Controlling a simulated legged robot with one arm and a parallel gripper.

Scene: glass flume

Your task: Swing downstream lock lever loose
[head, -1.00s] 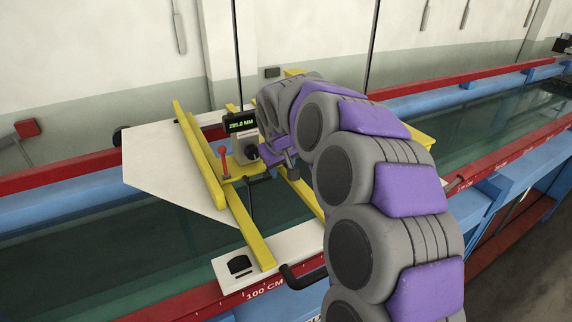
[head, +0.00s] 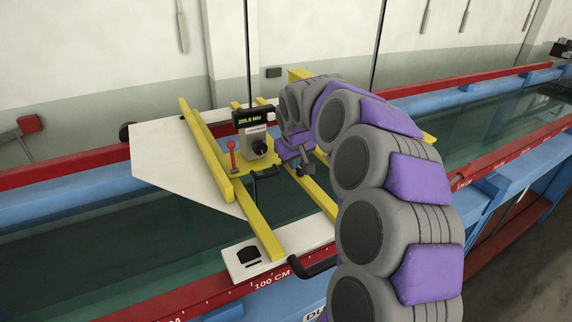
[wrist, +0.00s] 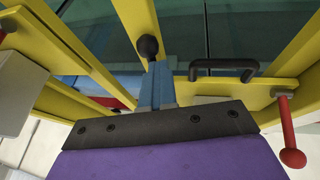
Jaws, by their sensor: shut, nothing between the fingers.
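A red ball-topped lever (head: 232,150) stands on the left part of the yellow carriage plate (head: 242,167). It also shows at the right of the wrist view (wrist: 291,140). Part of a red round thing (wrist: 4,33) shows at the wrist view's left edge. I cannot tell which is the downstream lever. My gripper (head: 298,152) is over the carriage, right of the display box and apart from the left lever. Its shut fingers (wrist: 157,84) are empty. A black knob (wrist: 148,46) appears at their tips; contact is unclear. My arm hides the carriage's right side.
The display box (head: 254,120) and a black handle (head: 266,172) are close by on the carriage. Yellow rails (head: 258,228) span the flume water. A white plate (head: 180,165) is at left. The red flume rail (head: 200,302) runs along the front.

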